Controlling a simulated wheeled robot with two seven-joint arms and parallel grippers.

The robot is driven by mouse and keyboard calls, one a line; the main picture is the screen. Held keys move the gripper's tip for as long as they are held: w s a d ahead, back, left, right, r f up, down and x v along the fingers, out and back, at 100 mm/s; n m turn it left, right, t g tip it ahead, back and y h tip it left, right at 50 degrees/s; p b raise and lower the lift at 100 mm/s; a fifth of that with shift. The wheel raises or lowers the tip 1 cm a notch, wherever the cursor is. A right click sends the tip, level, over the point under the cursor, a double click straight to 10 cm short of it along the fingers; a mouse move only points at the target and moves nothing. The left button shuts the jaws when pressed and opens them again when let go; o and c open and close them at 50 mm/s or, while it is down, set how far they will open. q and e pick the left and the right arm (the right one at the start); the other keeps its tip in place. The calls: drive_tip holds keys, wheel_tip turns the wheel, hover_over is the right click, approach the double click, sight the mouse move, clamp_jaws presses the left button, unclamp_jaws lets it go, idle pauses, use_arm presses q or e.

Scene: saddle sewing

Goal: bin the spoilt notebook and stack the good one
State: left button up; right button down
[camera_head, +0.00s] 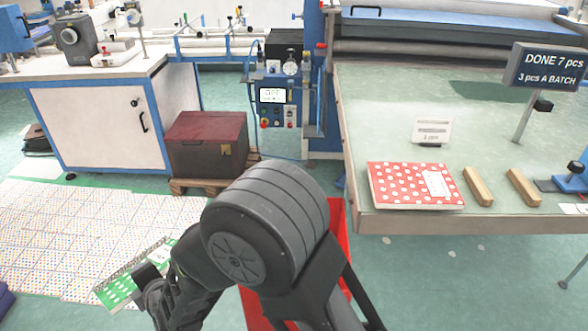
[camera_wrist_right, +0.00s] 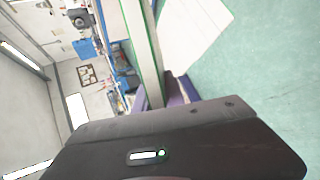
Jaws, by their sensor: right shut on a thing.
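A green notebook with white dots (camera_head: 117,291) shows at the lower left of the head view, tilted, with a pale label near its upper end. My right gripper (camera_head: 147,281) is shut on this notebook, and its dark jaws and arm hide part of it. A red notebook with white dots (camera_head: 400,187) and a white label lies flat on the table's near left corner. A red bin (camera_head: 336,218) stands low beside the table, largely hidden behind my right arm. In the right wrist view a dark gripper body fills the bottom. My left gripper is not in view.
Two wooden blocks (camera_head: 478,187) lie right of the red notebook on the green-topped table (camera_head: 385,120). A dark red-lidded box (camera_head: 207,142) sits on a pallet. Dotted sheets (camera_head: 60,230) cover the left floor.

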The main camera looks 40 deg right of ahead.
drive_tip(key=shift+w+d+r+n+g+y+p, duration=0.15)
drive_tip(key=shift+w+r+n+g+y+p, duration=0.1)
drive_tip(key=shift+r+n+g, duration=0.2)
drive_tip(key=shift+w+d+r+n+g+y+p, duration=0.1)
drive_tip(key=shift+r+n+g+y+p, duration=0.1)
drive_tip(key=shift+r+n+g, duration=0.25)
drive_tip(key=shift+w+d+r+n+g+p, duration=0.1)
drive_tip(key=shift+d+r+n+g+p, duration=0.4)
drive_tip(key=shift+g, duration=0.3)
drive_tip(key=d+r+g, duration=0.1)
drive_tip(key=d, duration=0.1)
drive_tip(key=d+r+n+g+p, duration=0.1)
drive_tip(key=d, duration=0.1)
drive_tip(key=d+r+n+g+p, duration=0.1)
drive_tip(key=d, duration=0.1)
drive_tip(key=shift+r, duration=0.1)
drive_tip(key=s+d+r+n+g+h+p, duration=0.1)
drive_tip(key=s+d+r, duration=0.2)
drive_tip(key=d, duration=0.6)
drive_tip(key=s+d+r+n+g+h+p, duration=0.1)
drive_tip(key=s+d+r+g+p, duration=0.1)
drive_tip(key=d, duration=0.8)
drive_tip(key=s+d+r+n+g+h+p, duration=0.1)
drive_tip(key=s+d+r, duration=0.3)
drive_tip(key=d, duration=0.5)
drive_tip(key=shift+s+d+r+g+h+p, duration=0.35)
drive_tip(key=shift+r+p, duration=0.1)
drive_tip(key=shift+r, duration=0.4)
